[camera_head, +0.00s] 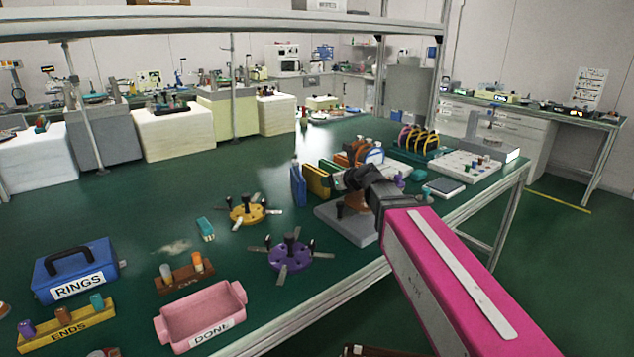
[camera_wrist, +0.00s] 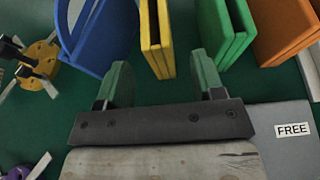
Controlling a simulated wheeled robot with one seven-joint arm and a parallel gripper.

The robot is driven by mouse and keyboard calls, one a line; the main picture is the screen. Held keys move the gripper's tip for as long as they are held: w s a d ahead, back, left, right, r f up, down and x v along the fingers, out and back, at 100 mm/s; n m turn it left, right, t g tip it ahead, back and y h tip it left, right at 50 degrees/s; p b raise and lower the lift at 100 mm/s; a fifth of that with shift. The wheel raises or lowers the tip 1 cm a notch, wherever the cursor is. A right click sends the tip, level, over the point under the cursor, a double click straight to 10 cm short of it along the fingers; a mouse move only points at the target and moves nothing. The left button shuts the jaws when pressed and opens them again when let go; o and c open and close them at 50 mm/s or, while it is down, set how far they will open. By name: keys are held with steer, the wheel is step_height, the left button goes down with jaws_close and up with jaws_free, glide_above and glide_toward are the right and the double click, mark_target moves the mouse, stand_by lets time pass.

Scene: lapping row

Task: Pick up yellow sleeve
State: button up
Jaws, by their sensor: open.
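The yellow sleeve (camera_head: 317,181) stands upright on the green bench between a blue sleeve (camera_head: 298,186) and a green one. In the wrist view the yellow sleeve (camera_wrist: 156,40) shows edge-on at top centre, as two close yellow panels. My gripper (camera_wrist: 163,82) is open and empty, its two green-tipped fingers apart. The yellow sleeve lies ahead of the gap between them, apart from both fingers. The green sleeve (camera_wrist: 226,35) is ahead of the right finger and the blue sleeve (camera_wrist: 95,38) ahead of the left. In the head view my wrist hides part of the row.
A grey block labelled FREE (camera_wrist: 285,155) lies to the right of my gripper. An orange sleeve (camera_wrist: 283,30) stands at the right end. Yellow (camera_head: 247,211) and purple (camera_head: 289,254) spoked discs, a pink DONE tray (camera_head: 165,335) and a blue RINGS box (camera_head: 55,265) stand further left.

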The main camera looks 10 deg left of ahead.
mark_target(316, 180)
steer(key=shift+x, duration=3.2)
steer(key=c, duration=1)
